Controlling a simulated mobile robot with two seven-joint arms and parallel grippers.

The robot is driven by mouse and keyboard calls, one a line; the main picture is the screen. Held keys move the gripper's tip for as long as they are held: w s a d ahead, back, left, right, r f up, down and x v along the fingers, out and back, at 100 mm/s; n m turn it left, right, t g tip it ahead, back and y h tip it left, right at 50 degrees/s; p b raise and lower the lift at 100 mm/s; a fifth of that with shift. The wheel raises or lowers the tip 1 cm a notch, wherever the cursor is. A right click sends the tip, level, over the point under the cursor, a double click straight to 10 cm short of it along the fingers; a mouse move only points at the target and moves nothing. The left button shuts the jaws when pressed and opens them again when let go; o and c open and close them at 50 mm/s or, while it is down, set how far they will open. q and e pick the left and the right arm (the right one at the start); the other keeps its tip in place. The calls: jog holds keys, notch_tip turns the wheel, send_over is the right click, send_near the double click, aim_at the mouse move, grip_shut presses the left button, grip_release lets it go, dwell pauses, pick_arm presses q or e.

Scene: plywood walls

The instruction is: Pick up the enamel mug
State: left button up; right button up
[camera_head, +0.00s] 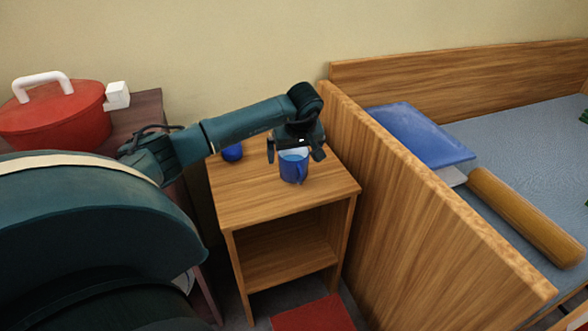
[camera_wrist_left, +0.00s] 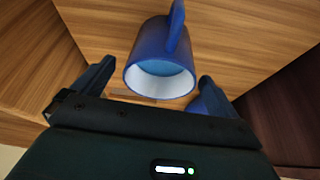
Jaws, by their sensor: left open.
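The blue enamel mug (camera_head: 293,170) stands upright on the wooden nightstand (camera_head: 250,200), with its handle toward the front. It also shows in the left wrist view (camera_wrist_left: 150,50), with its pale rim and inside toward the camera and its handle at the top. My left gripper (camera_head: 295,153) is open above the mug, with one finger to each side of it. In the left wrist view the mug lies between and just beyond the fingertips, with gaps showing on both sides. My right gripper is not in view.
A small blue round object (camera_head: 232,152) is on the nightstand's back left. A tall wooden bed panel (camera_head: 400,200) rises close to the right. A red pot (camera_head: 52,115) stands on a dark table at the left. The nightstand's front top is clear.

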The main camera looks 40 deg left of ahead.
pick_arm(q)
jog(key=shift+a+f, duration=0.1)
jog(key=shift+f, duration=0.25)
jog(key=c, duration=1.1)
jog(key=shift+w+r, duration=0.1)
jog(key=shift+c, duration=0.6)
jog(key=shift+r, duration=0.1)
